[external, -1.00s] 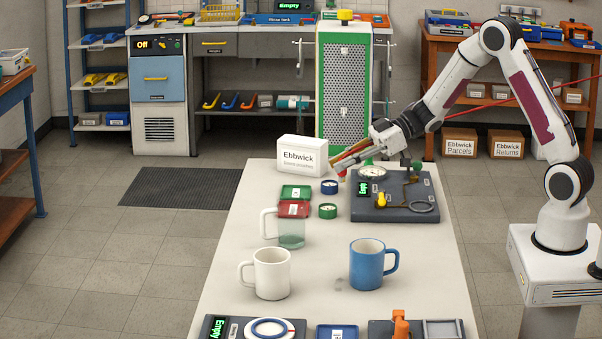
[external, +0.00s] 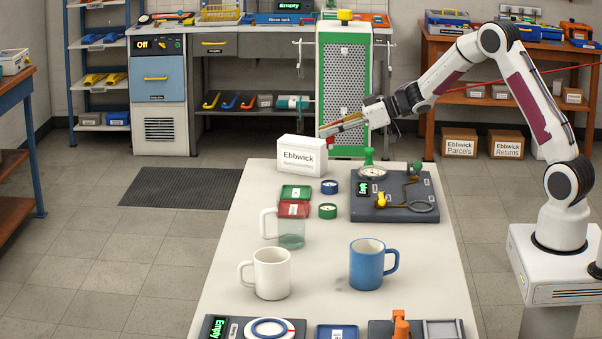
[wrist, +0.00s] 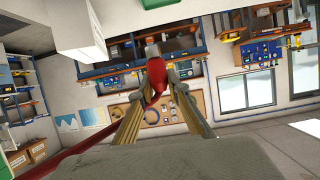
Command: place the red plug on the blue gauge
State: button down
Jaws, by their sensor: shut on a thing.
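My gripper (external: 326,131) is shut on the red plug (wrist: 156,76), which shows between the fingertips in the wrist view. In the external view the gripper is raised above and behind the white box, and the plug shows as a small red patch (external: 325,140). The blue gauge (external: 329,187) is a small blue-rimmed round dial lying on the white table, in front of and below my gripper. Nothing sits on the gauge. It cannot be made out in the wrist view, which faces the room.
A white Ebbwick box (external: 302,156) stands just left of the blue gauge. A green gauge (external: 327,211) lies in front. Mugs stand nearer.

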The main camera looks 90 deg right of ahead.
aim_at(330, 148)
jog(key=shift+f, duration=3.15)
jog(key=shift+f, duration=1.85)
jog(key=shift+f, duration=0.15)
jog(key=c, duration=1.9)
grip_release()
